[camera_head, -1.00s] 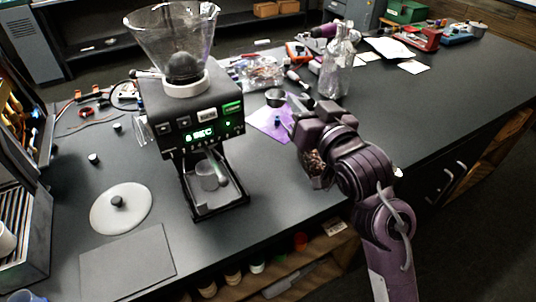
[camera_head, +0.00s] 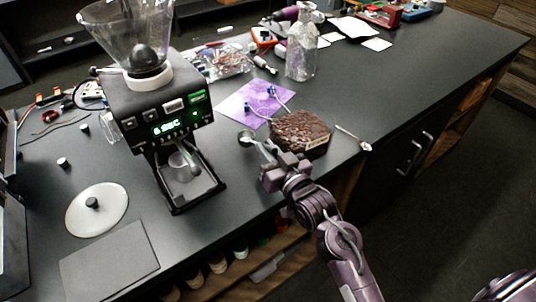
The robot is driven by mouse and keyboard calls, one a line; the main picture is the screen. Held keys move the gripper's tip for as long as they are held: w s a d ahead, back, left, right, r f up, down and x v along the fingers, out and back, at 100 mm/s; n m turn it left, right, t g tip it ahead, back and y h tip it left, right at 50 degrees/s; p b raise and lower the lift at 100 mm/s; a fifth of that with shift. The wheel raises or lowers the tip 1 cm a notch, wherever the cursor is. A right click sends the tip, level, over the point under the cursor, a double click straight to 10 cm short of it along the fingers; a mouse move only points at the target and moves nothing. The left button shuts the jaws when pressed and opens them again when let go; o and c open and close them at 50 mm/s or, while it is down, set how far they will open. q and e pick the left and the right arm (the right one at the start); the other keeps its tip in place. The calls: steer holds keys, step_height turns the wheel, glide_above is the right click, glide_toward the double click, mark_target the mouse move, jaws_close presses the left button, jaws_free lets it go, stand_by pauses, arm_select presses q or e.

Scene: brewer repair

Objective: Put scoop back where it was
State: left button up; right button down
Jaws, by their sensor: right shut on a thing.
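My right gripper (camera_head: 272,168) is shut on the handle of a small metal scoop (camera_head: 246,138). The scoop's cup points to the far left of the gripper, over the counter beside the purple sheet. An open container of dark coffee beans (camera_head: 300,133) stands just beyond and to the right of the gripper. I cannot tell how high the scoop is above the counter. My left gripper is not in view.
The grinder (camera_head: 160,115) with its clear hopper stands on the left. A white round lid (camera_head: 97,208) and a grey mat (camera_head: 110,262) lie in front of it. A purple sheet (camera_head: 255,103), a glass bottle (camera_head: 301,50) and a spoon (camera_head: 353,139) are around the container.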

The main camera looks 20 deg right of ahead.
step_height(320, 180, down, 2)
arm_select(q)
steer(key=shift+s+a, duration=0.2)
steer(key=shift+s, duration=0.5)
arm_select(e)
steer(key=shift+f, duration=0.15)
steer(key=c, duration=1.4)
jaws_free()
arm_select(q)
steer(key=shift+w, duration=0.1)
